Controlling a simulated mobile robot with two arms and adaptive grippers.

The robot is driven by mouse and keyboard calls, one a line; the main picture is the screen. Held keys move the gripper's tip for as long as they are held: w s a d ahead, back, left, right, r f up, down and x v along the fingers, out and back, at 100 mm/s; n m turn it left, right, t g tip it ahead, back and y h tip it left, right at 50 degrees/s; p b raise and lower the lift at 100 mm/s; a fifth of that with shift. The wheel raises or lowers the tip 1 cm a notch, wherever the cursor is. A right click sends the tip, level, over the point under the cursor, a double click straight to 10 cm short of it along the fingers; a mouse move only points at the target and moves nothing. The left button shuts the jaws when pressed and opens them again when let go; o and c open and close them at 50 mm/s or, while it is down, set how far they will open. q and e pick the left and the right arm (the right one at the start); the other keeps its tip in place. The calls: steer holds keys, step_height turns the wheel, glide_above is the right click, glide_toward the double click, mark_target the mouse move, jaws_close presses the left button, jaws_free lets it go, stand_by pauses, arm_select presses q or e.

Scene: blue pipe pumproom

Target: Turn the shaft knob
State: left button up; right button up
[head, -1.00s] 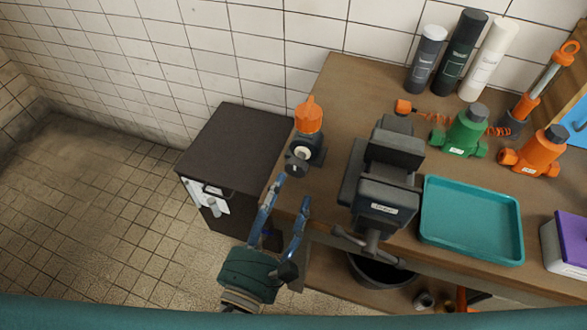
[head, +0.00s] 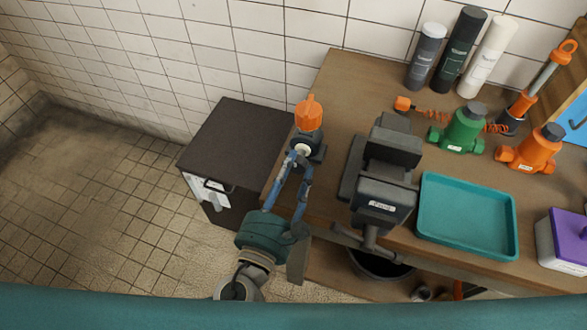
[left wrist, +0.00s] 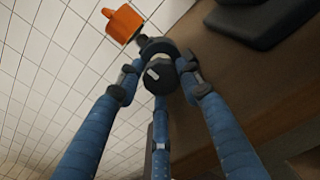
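The shaft knob is a dark round knob (left wrist: 158,76) with a pale mark on its face. It sits on the front of a small dark device (head: 316,146) with an orange top (head: 309,113), on the left end of the workbench. The orange top also shows in the left wrist view (left wrist: 122,24). My left gripper (head: 299,160) reaches in from the front, its blue fingers bent inward around the knob. My right gripper is not in view.
A dark vise (head: 385,180) stands close to the right on the workbench (head: 345,85). A dark-topped cabinet (head: 235,145) stands left of the bench. The floor at left is clear.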

arm_select(q)
steer(key=n, duration=0.4)
steer(key=shift+r+n+b, duration=0.1)
steer(key=shift+n+b, duration=0.2)
steer(key=shift+b, duration=0.1)
steer(key=shift+o, duration=0.2)
steer(key=shift+r, duration=0.1)
stand_by(0.5)
